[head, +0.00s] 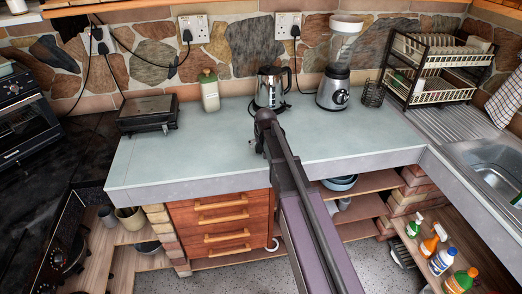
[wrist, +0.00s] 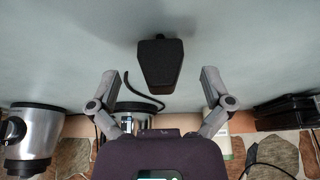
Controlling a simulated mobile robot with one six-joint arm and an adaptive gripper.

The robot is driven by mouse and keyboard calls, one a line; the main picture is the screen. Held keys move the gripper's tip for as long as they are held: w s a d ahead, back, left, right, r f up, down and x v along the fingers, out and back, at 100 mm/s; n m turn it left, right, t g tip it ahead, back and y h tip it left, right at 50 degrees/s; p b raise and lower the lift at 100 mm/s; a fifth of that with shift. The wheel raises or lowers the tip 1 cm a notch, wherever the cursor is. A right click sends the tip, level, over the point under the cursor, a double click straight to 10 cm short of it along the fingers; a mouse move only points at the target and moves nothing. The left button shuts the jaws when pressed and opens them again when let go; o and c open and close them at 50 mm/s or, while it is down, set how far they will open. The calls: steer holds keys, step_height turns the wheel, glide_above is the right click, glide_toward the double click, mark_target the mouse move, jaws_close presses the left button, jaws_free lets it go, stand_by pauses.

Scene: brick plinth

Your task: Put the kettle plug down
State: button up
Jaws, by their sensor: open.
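The black kettle plug (wrist: 158,65) shows in the wrist view against the pale counter, between and just beyond my fingertips. Gaps show on both sides of it, so the fingers do not touch it. Whether it rests flat on the counter is hard to tell. My gripper (wrist: 158,84) is open, its two grey fingers spread wide. In the head view my arm reaches over the counter and hides the plug and the fingers. The steel and black kettle (head: 268,90) stands on the counter beyond my wrist. A dark cord (wrist: 142,91) curves near the kettle in the wrist view.
A blender (head: 333,90) stands right of the kettle, with a cream bottle (head: 209,92) and a black sandwich press (head: 148,113) to the left. Wall sockets (head: 194,29) and (head: 287,25) hold plugs. A dish rack (head: 440,70) is at right. The counter front (head: 190,165) is clear.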

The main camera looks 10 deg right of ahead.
mark_target(260, 148)
steer(key=shift+b+x, duration=1.2)
steer(key=shift+x, duration=0.45)
steer(key=shift+c, duration=0.2)
steer(key=c, duration=1.2)
